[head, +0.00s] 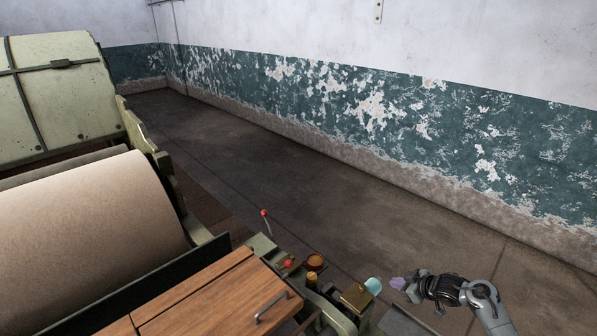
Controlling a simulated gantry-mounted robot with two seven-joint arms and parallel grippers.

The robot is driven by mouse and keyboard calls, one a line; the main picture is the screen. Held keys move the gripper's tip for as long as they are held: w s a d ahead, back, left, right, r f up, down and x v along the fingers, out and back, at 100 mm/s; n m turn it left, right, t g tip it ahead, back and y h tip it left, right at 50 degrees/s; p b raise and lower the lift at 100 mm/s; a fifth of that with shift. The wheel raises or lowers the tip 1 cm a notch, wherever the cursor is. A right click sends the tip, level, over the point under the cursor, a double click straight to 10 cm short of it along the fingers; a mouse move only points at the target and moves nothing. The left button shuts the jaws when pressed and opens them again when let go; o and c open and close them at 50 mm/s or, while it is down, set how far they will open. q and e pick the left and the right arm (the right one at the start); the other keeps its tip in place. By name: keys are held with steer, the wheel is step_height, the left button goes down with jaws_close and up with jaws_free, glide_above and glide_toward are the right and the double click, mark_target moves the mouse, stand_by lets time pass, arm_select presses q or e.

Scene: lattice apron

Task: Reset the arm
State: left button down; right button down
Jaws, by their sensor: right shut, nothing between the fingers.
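My right gripper (408,285) is at the lower right, at the end of my grey right arm, which comes in from the bottom right. Its fingers are closed with nothing between them. It is just right of the machine's control end. A small purple piece (397,283) shows right by the fingertips; I cannot tell whether they touch. A pale cyan cap (373,286) is a little further left on the machine. My left gripper is not in view.
A large green machine (60,95) with a wide tan roller (95,230) fills the left. A wooden panel (215,300) with a metal handle, a red-tipped lever (265,215) and several knobs are at its near end. Open floor (330,210) runs between it and the peeling wall (380,110).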

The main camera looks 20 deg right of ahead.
steer(key=s+a+f+g, duration=0.2)
steer(key=s+a+f, duration=0.45)
steer(key=f, duration=0.35)
steer(key=s+a+f+g, duration=0.1)
steer(key=s+a+f, duration=0.1)
steer(key=s+a, duration=0.8)
steer(key=s+a+f, duration=0.2)
steer(key=s+a, duration=0.3)
steer(key=a, duration=0.9)
steer(key=s+a+r+m+g+p, duration=0.1)
steer(key=r+p, duration=0.4)
steer(key=r, duration=0.5)
steer(key=s+r+m+g+h+p, duration=0.1)
steer(key=s+r+p, duration=0.3)
steer(key=r, duration=0.6)
steer(key=s+a+r+p, duration=0.1)
steer(key=s+r+p, duration=0.2)
steer(key=r, duration=0.8)
steer(key=p, duration=0.2)
steer(key=shift+s+a+m+g+p, duration=0.25)
steer(key=shift+a+m+g+p, duration=0.1)
steer(key=shift+m+g, duration=0.05)
